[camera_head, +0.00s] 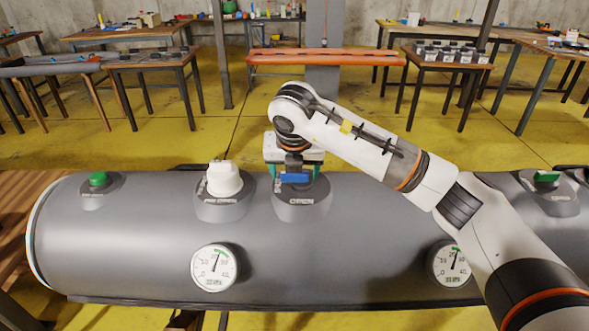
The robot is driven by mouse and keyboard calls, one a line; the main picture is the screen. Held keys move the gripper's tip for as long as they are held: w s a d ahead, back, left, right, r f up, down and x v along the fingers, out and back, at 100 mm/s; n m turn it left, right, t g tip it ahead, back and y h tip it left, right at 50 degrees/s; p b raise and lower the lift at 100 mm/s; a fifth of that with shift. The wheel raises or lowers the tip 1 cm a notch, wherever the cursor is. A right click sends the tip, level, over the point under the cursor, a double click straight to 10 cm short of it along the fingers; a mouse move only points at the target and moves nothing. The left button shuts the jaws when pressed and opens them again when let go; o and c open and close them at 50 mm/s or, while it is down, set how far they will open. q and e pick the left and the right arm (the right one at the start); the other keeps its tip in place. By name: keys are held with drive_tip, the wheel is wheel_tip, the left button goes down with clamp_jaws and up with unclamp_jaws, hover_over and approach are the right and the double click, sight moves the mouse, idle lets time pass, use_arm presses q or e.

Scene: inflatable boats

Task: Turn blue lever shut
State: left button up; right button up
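The blue lever (294,178) sits on a dark grey valve base marked OPEN (301,205), on top of the grey inflatable tube. It lies crosswise, left to right in the picture. My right gripper (294,172) is right over and behind the lever, pointing down. Its greenish fingertips show apart, one on each side of the valve. I cannot tell whether they touch the lever. The gripper body hides the back of the valve. My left gripper is out of view.
The grey tube (130,250) spans the front. A white cap (224,178) stands left of the blue lever, with a green knob (98,179) farther left. Two gauges (215,267) (450,266) face front. Tables stand behind.

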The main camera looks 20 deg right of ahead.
drive_tip(key=shift+o, duration=0.2)
drive_tip(key=v, duration=1.2)
